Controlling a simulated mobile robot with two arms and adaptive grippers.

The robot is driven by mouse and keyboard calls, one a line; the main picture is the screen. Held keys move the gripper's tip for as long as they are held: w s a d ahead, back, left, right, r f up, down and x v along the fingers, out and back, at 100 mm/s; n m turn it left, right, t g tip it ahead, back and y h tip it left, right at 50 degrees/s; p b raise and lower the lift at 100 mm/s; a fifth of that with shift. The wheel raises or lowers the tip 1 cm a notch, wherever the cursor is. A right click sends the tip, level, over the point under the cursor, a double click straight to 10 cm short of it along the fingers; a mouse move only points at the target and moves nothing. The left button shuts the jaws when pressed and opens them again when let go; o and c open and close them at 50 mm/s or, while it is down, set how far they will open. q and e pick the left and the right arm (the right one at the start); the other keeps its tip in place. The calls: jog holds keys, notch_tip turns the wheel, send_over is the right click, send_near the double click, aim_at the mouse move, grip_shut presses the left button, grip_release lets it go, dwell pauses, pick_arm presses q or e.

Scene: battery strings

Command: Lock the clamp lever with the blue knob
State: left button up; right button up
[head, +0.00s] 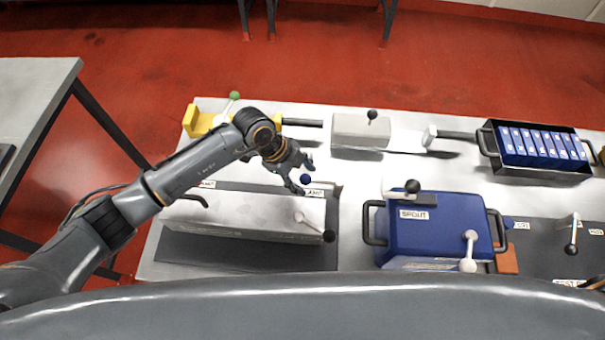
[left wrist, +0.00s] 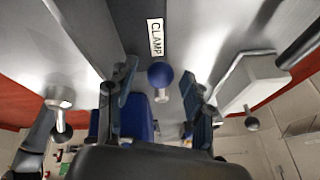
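The blue knob (head: 305,179) of the clamp lever is beside the "CLAMP" label (head: 315,192), at the back right corner of a long grey box. My left gripper (head: 301,172) is right at the knob. In the left wrist view the blue knob (left wrist: 160,74) lies between the two spread fingers (left wrist: 160,95), with a gap on each side. A short pale stem shows under the knob; the rest of the lever is hidden. The "CLAMP" label (left wrist: 155,37) is just above it. The gripper is open and holds nothing. My right gripper cannot be made out.
The long grey box (head: 250,215) also bears a pale lever with a black knob (head: 329,236). A blue case labelled "SPOUT" (head: 440,240) with two levers stands to its right. Behind are a yellow block (head: 190,119), a small grey box (head: 360,131) and a battery tray (head: 510,170).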

pick_arm(q)
jog(key=v, duration=1.2)
